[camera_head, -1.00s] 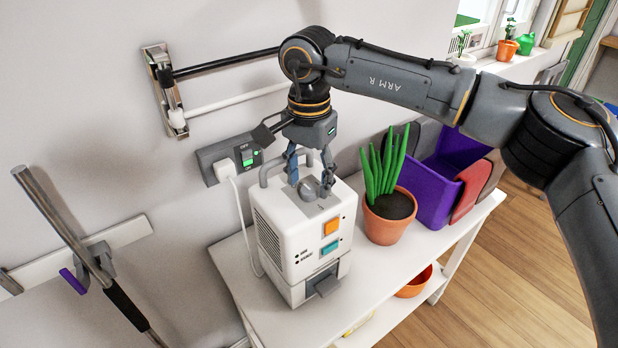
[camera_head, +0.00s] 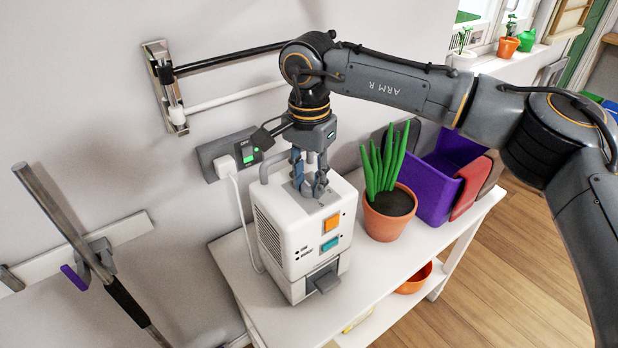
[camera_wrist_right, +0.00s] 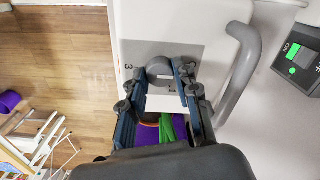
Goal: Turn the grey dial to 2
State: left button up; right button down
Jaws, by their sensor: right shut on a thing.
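The grey dial (camera_wrist_right: 159,70) is on the top face of the white machine (camera_head: 283,237). In the right wrist view it lies between the two blue fingers of my right gripper (camera_wrist_right: 160,77), with a printed 3 beside it. Its pointer setting is not clear to me. In the head view my right gripper (camera_head: 311,190) points down from above and is shut on the dial, with its fingers hiding most of it. My left gripper is not in view.
The machine has a grey handle (camera_wrist_right: 238,70), an orange button (camera_head: 331,223) and a teal button (camera_head: 330,244). A potted plant (camera_head: 389,219) and a purple bin (camera_head: 436,202) stand right of it on the white table (camera_head: 375,268). A wall socket (camera_head: 245,152) is behind.

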jog(key=m+b, duration=0.2)
jog(key=m, duration=0.3)
jog(key=shift+f+b, duration=0.15)
jog(key=shift+b, duration=0.15)
jog(key=m+b, duration=0.2)
jog(key=m, duration=0.4)
jog(key=m+b, duration=0.2)
jog(key=m, duration=0.4)
jog(key=shift+m, duration=0.3)
jog(key=m+b, duration=0.1)
jog(key=m, duration=0.4)
jog(key=shift+m, duration=0.4)
jog(key=c, duration=1)
grip_release()
